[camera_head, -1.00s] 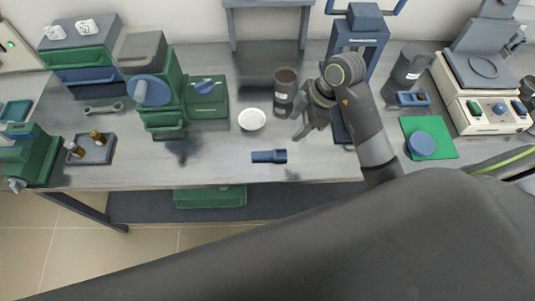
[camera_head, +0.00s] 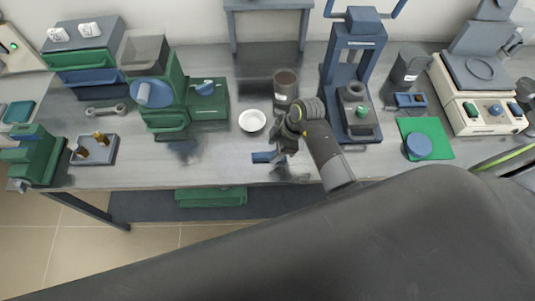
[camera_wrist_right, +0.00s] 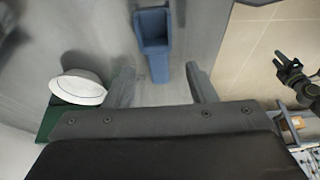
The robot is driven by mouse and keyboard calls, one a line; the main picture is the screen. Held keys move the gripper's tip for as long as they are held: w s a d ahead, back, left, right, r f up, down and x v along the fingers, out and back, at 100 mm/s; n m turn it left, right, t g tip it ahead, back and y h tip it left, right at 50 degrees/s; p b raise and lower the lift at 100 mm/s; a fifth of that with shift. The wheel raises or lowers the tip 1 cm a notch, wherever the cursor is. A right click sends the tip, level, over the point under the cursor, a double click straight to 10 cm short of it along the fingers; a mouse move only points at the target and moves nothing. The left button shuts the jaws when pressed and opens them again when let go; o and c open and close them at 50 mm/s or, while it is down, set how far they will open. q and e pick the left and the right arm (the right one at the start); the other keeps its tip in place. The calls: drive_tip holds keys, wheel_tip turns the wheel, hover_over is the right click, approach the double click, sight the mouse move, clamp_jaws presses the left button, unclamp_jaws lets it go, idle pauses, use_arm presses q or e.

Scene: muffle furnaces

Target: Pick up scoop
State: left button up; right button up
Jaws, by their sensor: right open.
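The scoop (camera_head: 262,157) is a small blue piece with a handle, lying on the grey bench near its front edge. My right gripper (camera_head: 283,165) is over its right end and hides part of it in the head view. In the right wrist view the scoop (camera_wrist_right: 154,28) shows its hollow, box-like end, and its narrower part points down between the two fingers. The right gripper (camera_wrist_right: 160,72) is open, with one finger on each side and a gap to the scoop. A dark gripper, apparently my left one (camera_wrist_right: 290,72), shows small at the right of the wrist view; its jaws are unclear.
A white dish (camera_head: 252,120) is just behind the scoop, with a brown jar (camera_head: 285,88) behind it. A blue press (camera_head: 352,70) stands to the right, green units (camera_head: 165,105) to the left. The bench left of the scoop is fairly clear.

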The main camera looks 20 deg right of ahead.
sight(267, 155)
drive_tip(key=shift+x, duration=1.75)
drive_tip(key=shift+w+a, duration=0.1)
drive_tip(key=shift+w, duration=0.05)
drive_tip(key=c, duration=1.1)
drive_tip(key=shift+r, duration=0.1)
wheel_tip(267, 155, up, 10)
drive_tip(key=shift+b, duration=0.4)
